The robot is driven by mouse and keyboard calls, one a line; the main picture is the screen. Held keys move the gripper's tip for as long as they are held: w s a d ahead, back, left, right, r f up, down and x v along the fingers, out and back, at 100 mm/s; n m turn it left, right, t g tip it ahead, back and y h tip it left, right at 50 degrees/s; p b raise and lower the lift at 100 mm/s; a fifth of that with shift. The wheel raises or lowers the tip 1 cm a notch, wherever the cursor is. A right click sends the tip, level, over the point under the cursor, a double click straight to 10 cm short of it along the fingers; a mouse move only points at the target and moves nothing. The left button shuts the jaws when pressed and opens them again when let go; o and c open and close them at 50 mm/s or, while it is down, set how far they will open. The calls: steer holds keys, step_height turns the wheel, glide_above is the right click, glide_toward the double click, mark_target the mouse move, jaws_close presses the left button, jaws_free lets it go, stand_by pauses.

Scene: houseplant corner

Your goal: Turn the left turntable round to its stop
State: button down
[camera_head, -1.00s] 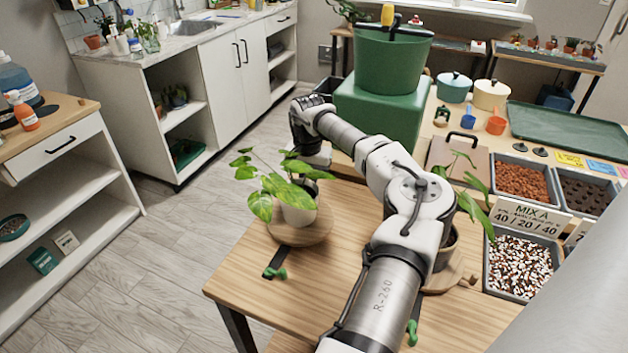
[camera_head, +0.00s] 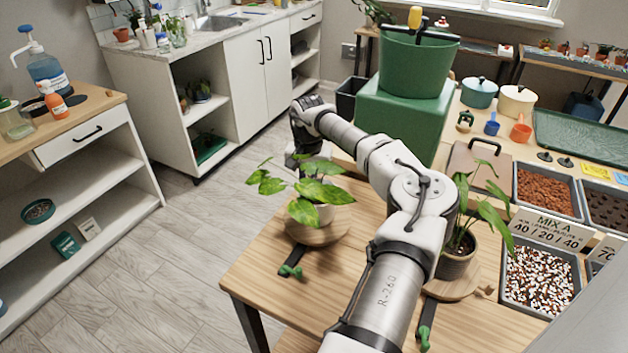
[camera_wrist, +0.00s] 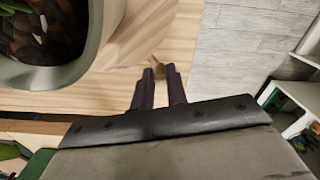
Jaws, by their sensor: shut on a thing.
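The left turntable (camera_head: 328,236) is a round wooden disc on the near table's left part. It bears a pale pot (camera_head: 328,214) with a leafy plant (camera_head: 305,190). My gripper (camera_wrist: 158,76) is shut on a small brown knob (camera_wrist: 157,64) at the disc's edge, on the far left side of the pot in the head view. Leaves and my wrist hide the fingertips there. In the wrist view the pot's grey rim (camera_wrist: 95,62) and dark soil fill the upper left. A dark strip with a green handle (camera_head: 290,271) lies by the disc's front edge.
My arm crosses above the table between both plants. A right turntable (camera_head: 455,288) with a potted plant (camera_head: 458,258) stands close beside it. A green box (camera_head: 400,120) with a green bucket stands behind. Bare wood (camera_head: 270,300) shows at the front left.

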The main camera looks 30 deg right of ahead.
steer(key=shift+w+a+f, duration=0.1)
steer(key=shift+a, duration=0.55)
steer(key=c, duration=1.4)
jaws_free()
steer(key=shift+r, duration=0.2)
step_height(320, 180, up, 14)
steer(key=b, duration=0.2)
steer(key=shift+f, duration=0.25)
